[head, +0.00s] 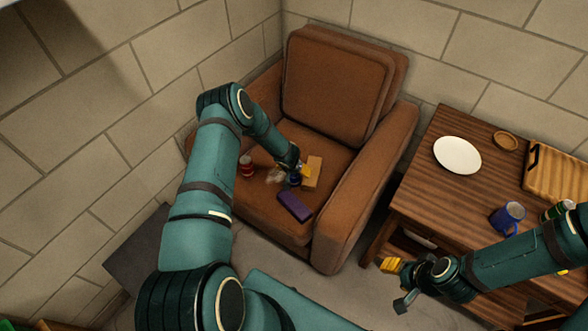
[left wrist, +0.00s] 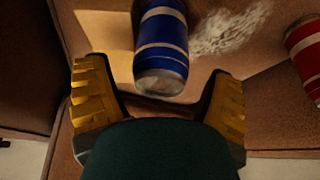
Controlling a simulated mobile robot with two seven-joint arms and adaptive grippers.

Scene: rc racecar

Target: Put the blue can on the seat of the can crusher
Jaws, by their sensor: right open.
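The blue can (left wrist: 162,45) with pale bands lies on the brown armchair seat (head: 262,211). My left gripper (left wrist: 157,82) is open in the left wrist view, with the can's silver end between its fingertips and a gap on both sides. In the head view the left gripper (head: 297,174) is low over the seat and mostly hides the can. My right gripper (head: 396,283) is open and empty, in front of the wooden table. I cannot make out a can crusher in either view.
A red can (head: 247,167), whitish fluff (head: 274,176), a tan block (head: 313,171) and a purple block (head: 295,206) are on the seat. The wooden table (head: 440,200) holds a white plate (head: 457,155), a blue mug (head: 508,218) and a green can (head: 557,210).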

